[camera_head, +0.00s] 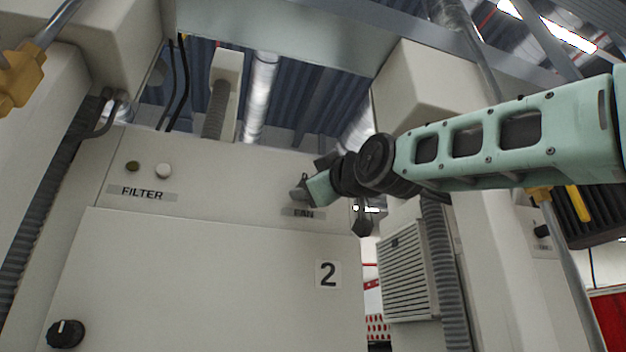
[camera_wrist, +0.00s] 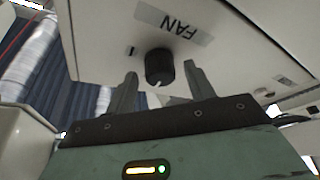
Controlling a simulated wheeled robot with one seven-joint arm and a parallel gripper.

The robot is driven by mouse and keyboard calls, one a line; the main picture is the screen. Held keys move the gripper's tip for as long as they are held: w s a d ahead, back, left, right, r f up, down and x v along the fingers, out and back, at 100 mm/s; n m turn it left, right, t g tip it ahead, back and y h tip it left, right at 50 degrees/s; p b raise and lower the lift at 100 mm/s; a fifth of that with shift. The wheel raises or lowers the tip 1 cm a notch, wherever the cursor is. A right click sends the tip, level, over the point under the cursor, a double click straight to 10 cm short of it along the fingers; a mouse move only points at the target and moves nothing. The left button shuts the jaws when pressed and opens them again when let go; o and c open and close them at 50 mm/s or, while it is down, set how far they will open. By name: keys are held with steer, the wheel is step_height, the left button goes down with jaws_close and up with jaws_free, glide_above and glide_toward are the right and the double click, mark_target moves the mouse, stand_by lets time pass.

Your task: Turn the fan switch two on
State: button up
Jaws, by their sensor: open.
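The fan switch is a round black knob (camera_wrist: 159,66) on the pale panel, below an upside-down FAN label (camera_wrist: 172,22) in the wrist view. Its white pointer faces the gripper side, and a short position mark is printed at its upper left. My gripper (camera_wrist: 160,70) is open, with one finger on each side of the knob and visible gaps. In the head view my gripper (camera_head: 303,191) is at the FAN label (camera_head: 303,213) and hides the knob.
A FILTER label (camera_head: 142,193) with a dark and a white round button is on the left of the panel. Another black knob (camera_head: 66,334) is at the lower left. A vented box (camera_head: 407,272) and a grey corrugated hose stand right of the cabinet.

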steer(key=c, duration=1)
steer(key=shift+f+b, duration=0.15)
steer(key=shift+b, duration=0.3)
steer(key=shift+s+a+r+m+t+h+b, duration=0.15)
steer(key=shift+m+t+h+b, duration=0.3)
steer(key=shift+m+h, duration=2.6)
steer(key=shift+w+a+r+m+t+h+b, duration=0.2)
steer(key=shift+m+h+b, duration=0.5)
steer(key=shift+m, duration=4.65)
steer(key=shift+s+a+f+m+t+h+b, duration=0.15)
steer(key=shift+m+t+h+b, duration=0.3)
steer(key=shift+m+h, duration=2.65)
steer(key=m+y, duration=0.2)
steer(key=shift+m, duration=0.3)
